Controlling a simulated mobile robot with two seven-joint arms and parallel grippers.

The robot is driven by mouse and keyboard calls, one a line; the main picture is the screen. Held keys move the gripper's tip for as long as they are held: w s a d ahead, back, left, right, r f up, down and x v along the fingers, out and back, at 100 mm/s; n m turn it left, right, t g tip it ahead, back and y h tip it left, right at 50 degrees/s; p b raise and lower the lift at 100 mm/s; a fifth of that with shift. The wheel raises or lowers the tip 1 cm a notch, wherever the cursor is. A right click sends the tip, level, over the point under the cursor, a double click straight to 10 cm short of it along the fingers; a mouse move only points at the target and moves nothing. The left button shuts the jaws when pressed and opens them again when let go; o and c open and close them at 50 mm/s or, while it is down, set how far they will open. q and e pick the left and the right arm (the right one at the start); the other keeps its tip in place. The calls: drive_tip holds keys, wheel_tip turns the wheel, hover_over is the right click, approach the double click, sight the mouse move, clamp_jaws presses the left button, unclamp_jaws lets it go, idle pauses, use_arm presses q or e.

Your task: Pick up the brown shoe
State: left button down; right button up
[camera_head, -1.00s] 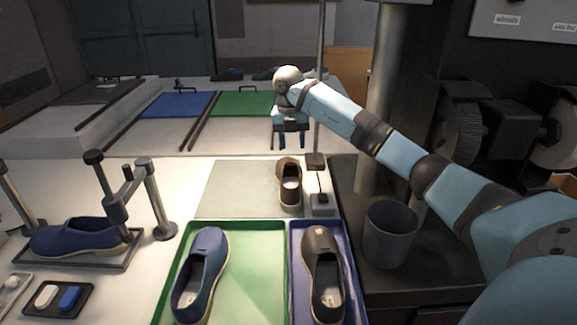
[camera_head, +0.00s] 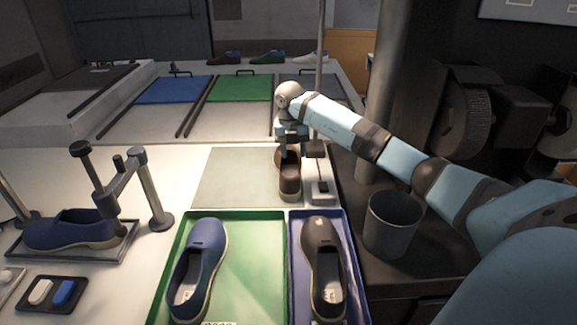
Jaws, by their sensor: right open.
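A brown shoe (camera_head: 290,186) stands on the right side of a grey-green mat (camera_head: 236,180), behind the trays. My right gripper (camera_head: 291,152) is open over the far end of this shoe and partly hides it. I cannot tell whether the fingers touch it. A dark brown shoe (camera_head: 323,262) lies in the blue tray (camera_head: 295,285) nearer to me. My left gripper is not in view.
A blue shoe (camera_head: 199,262) lies in the green tray (camera_head: 240,275). A grey cup (camera_head: 391,224) stands right of the trays. A small switch box (camera_head: 321,190) with a post is close right of the brown shoe. A clamp stand (camera_head: 130,180) with another blue shoe is at left.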

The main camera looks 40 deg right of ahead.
sight(296, 161)
drive_tip(key=f, duration=0.2)
drive_tip(key=s+f, duration=0.1)
drive_tip(key=f, duration=0.1)
drive_tip(key=shift+s+d, duration=0.1)
drive_tip(key=shift+d, duration=0.05)
drive_tip(key=shift+f, duration=0.4)
clamp_jaws()
drive_tip(key=shift+r, duration=0.1)
